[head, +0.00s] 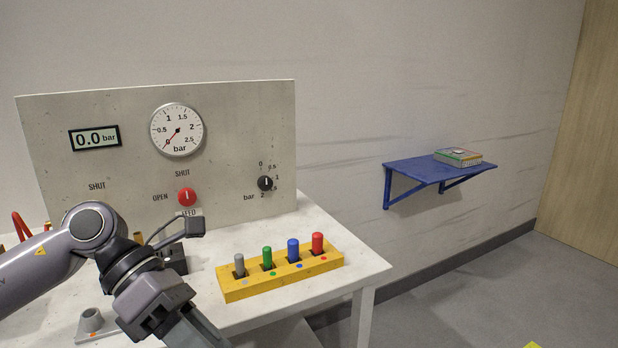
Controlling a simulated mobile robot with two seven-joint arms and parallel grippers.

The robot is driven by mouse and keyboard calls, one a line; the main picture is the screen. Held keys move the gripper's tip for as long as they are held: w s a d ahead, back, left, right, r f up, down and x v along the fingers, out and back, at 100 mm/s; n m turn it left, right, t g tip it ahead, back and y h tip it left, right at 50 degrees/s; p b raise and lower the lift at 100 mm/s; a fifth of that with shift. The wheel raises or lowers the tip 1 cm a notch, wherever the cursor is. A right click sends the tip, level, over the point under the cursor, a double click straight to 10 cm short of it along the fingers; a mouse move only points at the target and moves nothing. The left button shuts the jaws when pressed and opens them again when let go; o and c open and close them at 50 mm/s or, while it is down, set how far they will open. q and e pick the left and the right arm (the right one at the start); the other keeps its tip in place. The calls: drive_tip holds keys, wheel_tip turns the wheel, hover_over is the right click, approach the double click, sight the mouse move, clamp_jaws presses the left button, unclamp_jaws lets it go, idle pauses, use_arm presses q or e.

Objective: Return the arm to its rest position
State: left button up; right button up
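My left arm (40,268) comes in from the left over the white table. Its wrist bends down toward the bottom edge of the head view. The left gripper (200,332) is at the bottom, in front of the table, left of and nearer than the yellow peg block. Its fingertips are cut off by the frame edge, so I cannot tell whether it is open or holds anything. My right arm and gripper are not in view.
A yellow block (285,281) with grey, green, blue and red pegs stands on the white table (345,262). Behind is a panel (235,130) with a gauge, a 0.0 bar display and knobs. A grey socket piece (95,322) sits left. A blue wall shelf (415,170) is right.

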use_arm(q)
drive_tip(key=d+r+n+t+h+p, duration=0.15)
drive_tip(key=d+r+n+h, duration=0.25)
drive_tip(key=d+n+h, duration=0.5)
drive_tip(key=w+a+f+n+t+y+p, duration=0.1)
drive_tip(key=w+a+f+n+t+y, duration=0.2)
drive_tip(key=n+t, duration=0.5)
drive_tip(key=w+a+f+n+t+y+p, duration=0.1)
drive_tip(key=a+f+n+t+y, duration=0.3)
drive_tip(key=n, duration=0.6)
drive_tip(key=w+a+f+n+t+y+p, duration=0.1)
drive_tip(key=w+a+f+n+t, duration=0.1)
drive_tip(key=f+n+t, duration=0.55)
drive_tip(key=s+a+f+n+g+y+p, duration=0.1)
drive_tip(key=s+a+f+n+g+y, duration=0.2)
drive_tip(key=s+f+n, duration=0.3)
drive_tip(key=s+a+f+n+g+y+p, duration=0.1)
drive_tip(key=s+a+f+n+g+y, duration=0.2)
drive_tip(key=s+f, duration=0.5)
wheel_tip(320, 180, down, 4)
drive_tip(key=a+n+y, duration=0.1)
drive_tip(key=n+y, duration=0.1)
drive_tip(key=n, duration=0.1)
drive_tip(key=shift+s+a+r+g+y, duration=0.2)
drive_tip(key=shift+s+a+g+y, duration=0.1)
drive_tip(key=shift+a+g, duration=0.1)
